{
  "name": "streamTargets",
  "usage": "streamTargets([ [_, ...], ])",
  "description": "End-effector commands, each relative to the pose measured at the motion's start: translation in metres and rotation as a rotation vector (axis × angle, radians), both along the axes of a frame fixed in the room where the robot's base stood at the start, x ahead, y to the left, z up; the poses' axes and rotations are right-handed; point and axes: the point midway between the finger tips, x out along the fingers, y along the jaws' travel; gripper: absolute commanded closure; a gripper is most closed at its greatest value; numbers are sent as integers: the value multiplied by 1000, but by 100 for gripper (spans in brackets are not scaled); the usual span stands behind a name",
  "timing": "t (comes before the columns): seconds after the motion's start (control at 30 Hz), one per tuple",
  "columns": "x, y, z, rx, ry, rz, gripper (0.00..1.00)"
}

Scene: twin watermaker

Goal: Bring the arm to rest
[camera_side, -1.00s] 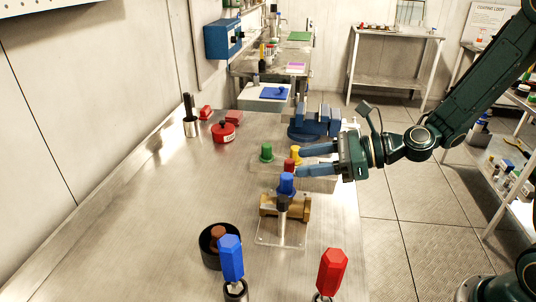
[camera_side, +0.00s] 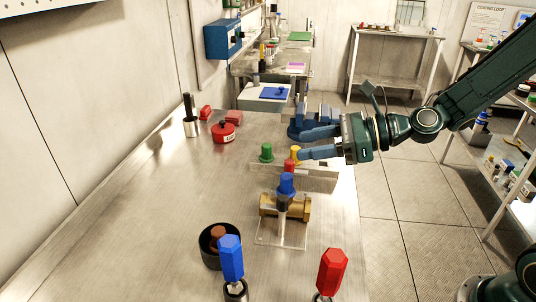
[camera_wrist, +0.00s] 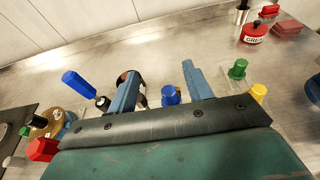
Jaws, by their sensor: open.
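My gripper (camera_side: 308,143) is open and empty in the side view. Its two blue fingers point left, above the far right part of the metal bench, close to the yellow cap (camera_side: 295,153); whether they touch it I cannot tell. In the wrist view the fingers of my gripper (camera_wrist: 158,88) stand wide apart with a blue cap (camera_wrist: 171,95) showing beyond, between them. In the side view that blue cap (camera_side: 286,183) sits on a brass fitting (camera_side: 298,207) on a clear plate, nearer the camera than my gripper.
A green cap (camera_side: 266,152) and a red cap (camera_side: 290,165) stand near my fingers. A blue vise (camera_side: 298,128) is behind them. Blue-handled (camera_side: 231,258) and red-handled (camera_side: 331,270) tools stand upright in front, beside a black bowl (camera_side: 207,243). The bench's left middle (camera_side: 150,210) is clear.

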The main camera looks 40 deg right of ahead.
Motion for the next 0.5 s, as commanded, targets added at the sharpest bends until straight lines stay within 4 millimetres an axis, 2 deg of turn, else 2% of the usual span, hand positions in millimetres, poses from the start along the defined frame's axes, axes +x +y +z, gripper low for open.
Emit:
streamTargets([
  [0.27, -2, 1, 0, -30, -15, 15, 49],
  [0.5, -18, 4, 2, -257, -130, 124, 49],
])
